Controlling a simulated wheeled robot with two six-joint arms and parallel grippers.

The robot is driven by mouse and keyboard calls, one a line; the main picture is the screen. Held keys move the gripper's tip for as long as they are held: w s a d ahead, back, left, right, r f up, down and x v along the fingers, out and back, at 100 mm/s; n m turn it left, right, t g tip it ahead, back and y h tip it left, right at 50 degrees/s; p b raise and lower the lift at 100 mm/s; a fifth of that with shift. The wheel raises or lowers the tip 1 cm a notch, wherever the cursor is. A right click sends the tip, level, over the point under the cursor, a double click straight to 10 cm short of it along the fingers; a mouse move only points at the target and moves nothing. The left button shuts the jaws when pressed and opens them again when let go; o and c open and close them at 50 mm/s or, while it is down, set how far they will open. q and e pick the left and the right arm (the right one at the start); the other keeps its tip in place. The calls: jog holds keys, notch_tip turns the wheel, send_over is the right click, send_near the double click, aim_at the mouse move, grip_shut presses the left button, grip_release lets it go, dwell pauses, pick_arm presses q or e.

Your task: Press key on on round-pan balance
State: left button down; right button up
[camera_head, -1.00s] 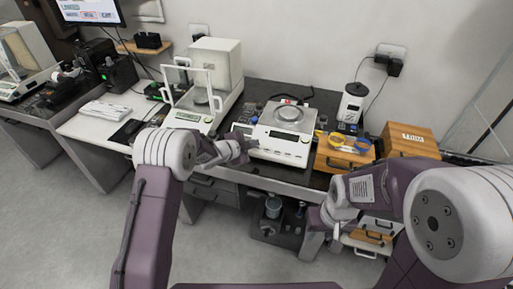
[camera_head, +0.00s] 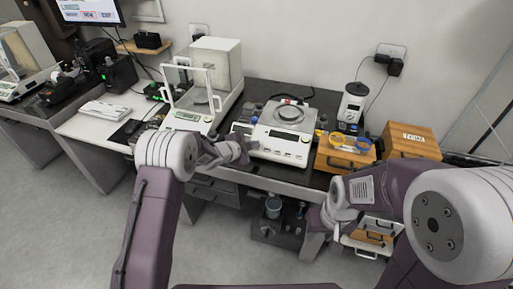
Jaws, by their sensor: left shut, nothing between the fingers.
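The round-pan balance (camera_head: 298,143) is a white unit with a round silver pan (camera_head: 289,114) on top and a dark display on its sloped front panel. It stands on the dark table in the middle of the view. Its keys are too small to tell apart. My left gripper (camera_head: 246,146) is shut and empty at the left front corner of the balance, close to its front panel. I cannot tell whether it touches the panel. My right gripper (camera_head: 327,217) hangs low in front of the table, away from the balance; its fingers are not clear.
A balance with a glass draft shield (camera_head: 224,68) stands to the left. Small bottles are beside the round-pan balance. To its right are a wooden box with blue and yellow rings (camera_head: 343,157), another wooden box (camera_head: 411,136) and a white device (camera_head: 352,104). A drawer stands open below.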

pick_arm(q)
jog(key=shift+f, duration=0.2)
jog(key=shift+r, duration=0.1)
dwell(0.4)
jog(key=shift+s+a+r+p, duration=0.1)
jog(key=shift+s+r+p, duration=0.1)
jog(key=shift+r+p, duration=0.4)
jog(key=shift+r, duration=0.1)
jog(key=r+p, duration=0.1)
jog(key=r, duration=0.1)
jog(key=s+r+p, duration=0.1)
jog(key=r+p, duration=0.1)
jog(key=shift+s+a+r, duration=0.15)
jog(key=shift+a+r, duration=0.05)
jog(key=shift+r, duration=0.2)
dwell(0.4)
